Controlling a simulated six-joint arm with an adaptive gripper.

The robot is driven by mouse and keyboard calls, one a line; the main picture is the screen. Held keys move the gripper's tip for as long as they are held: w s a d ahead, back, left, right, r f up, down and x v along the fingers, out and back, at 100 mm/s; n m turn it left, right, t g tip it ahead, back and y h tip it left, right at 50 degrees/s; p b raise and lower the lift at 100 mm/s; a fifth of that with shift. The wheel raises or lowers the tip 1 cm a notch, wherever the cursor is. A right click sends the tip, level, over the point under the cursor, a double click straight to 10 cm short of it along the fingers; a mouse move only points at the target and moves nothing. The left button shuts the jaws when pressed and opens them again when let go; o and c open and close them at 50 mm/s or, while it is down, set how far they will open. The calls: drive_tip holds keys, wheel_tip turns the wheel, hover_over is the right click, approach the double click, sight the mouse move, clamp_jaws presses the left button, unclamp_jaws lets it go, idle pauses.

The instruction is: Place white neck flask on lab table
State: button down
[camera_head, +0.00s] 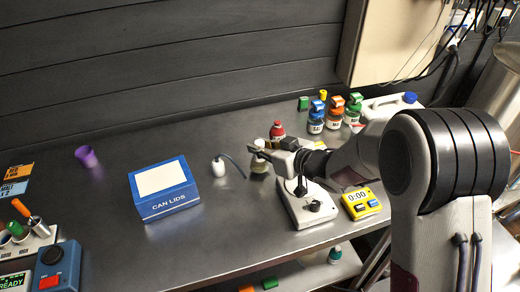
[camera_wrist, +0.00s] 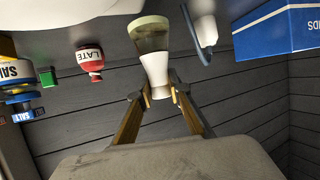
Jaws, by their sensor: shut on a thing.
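The white neck flask (camera_head: 259,165) has a white neck and a dark, murky lower body with a pale base. My gripper (camera_head: 268,147) is shut on its neck, above the metal lab table (camera_head: 110,221). In the wrist view, which is upside down, the flask (camera_wrist: 152,50) sits between my two fingertips (camera_wrist: 160,92) with its base toward the top of the picture. It looks about upright. I cannot tell whether its base touches the table.
A white probe-like piece (camera_head: 218,167) with a grey tube and a blue CAN LIDS box (camera_head: 163,190) stand left of the flask. A scale (camera_head: 310,206) and yellow timer (camera_head: 361,203) are to its right. A red-capped bottle (camera_head: 277,130) stands behind. Bare table lies in front.

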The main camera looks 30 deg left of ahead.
drive_tip(key=shift+f, duration=0.6)
drive_tip(key=shift+f, duration=0.1)
drive_tip(key=c, duration=1.9)
unclamp_jaws()
drive_tip(key=shift+f, duration=0.1)
drive_tip(key=shift+d+r, duration=0.1)
drive_tip(key=shift+r, duration=0.15)
drive_tip(key=shift+v, duration=5.9)
drive_tip(key=shift+s+f, duration=0.1)
